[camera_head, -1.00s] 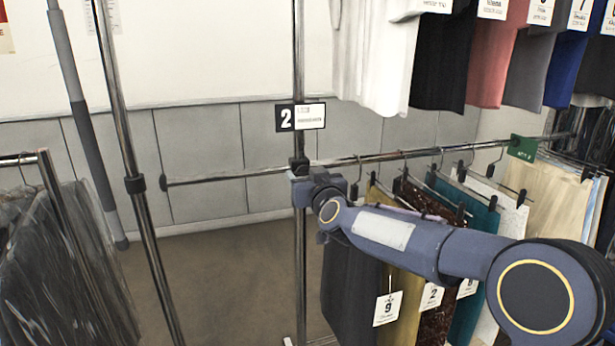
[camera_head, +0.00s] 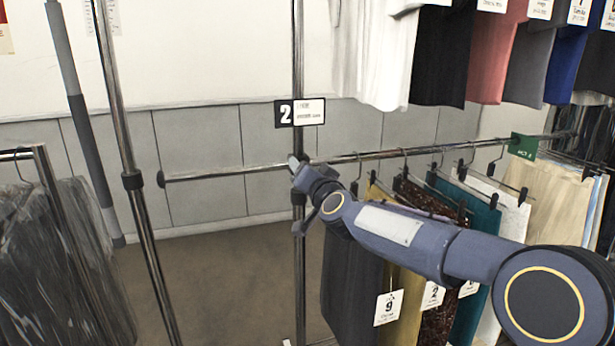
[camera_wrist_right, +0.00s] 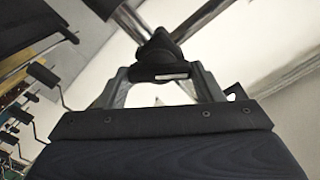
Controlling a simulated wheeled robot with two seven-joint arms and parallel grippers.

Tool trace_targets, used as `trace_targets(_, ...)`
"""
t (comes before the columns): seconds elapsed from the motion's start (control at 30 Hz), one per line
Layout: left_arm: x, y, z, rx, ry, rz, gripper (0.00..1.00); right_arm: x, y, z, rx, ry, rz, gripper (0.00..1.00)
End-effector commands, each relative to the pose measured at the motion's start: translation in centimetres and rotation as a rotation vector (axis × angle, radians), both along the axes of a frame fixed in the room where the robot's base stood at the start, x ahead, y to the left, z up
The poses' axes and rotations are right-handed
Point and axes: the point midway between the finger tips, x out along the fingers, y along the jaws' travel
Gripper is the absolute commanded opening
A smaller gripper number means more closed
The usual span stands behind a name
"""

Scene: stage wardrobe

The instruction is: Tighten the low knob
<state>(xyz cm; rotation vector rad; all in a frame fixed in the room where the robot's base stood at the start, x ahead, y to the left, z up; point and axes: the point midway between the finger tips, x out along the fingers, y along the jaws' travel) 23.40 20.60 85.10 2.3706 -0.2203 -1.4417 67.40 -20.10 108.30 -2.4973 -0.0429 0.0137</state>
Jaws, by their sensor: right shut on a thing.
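The low knob (camera_wrist_right: 158,50) is black and sits where the chrome upright (camera_head: 298,60) meets the lower rail (camera_head: 235,173). In the right wrist view it lies between the two fingers of my right gripper (camera_wrist_right: 162,74), which is shut on it. In the head view my right gripper (camera_head: 298,170) is at the upright, just below the number 2 sign, and it hides most of the knob. My left gripper is in neither view.
The number 2 sign (camera_head: 300,113) hangs just above my gripper. Hanging garments (camera_head: 350,285) crowd the lower rail below my right arm. Bagged clothes (camera_head: 60,270) hang at the left. The floor (camera_head: 220,280) between the left and middle uprights is clear.

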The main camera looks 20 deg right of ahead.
Motion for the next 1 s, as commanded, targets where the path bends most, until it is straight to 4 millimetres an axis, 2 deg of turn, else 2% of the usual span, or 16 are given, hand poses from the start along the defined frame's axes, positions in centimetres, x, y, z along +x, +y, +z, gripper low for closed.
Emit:
trace_targets(0.6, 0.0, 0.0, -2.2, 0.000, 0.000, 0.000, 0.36, 0.0, -0.1, -0.4, 0.582, 0.022, 0.001, 0.37)
trace_targets(1.0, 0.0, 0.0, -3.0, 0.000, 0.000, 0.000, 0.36, 0.0, -0.2, -0.5, 0.851, 0.032, 0.000, 0.37)
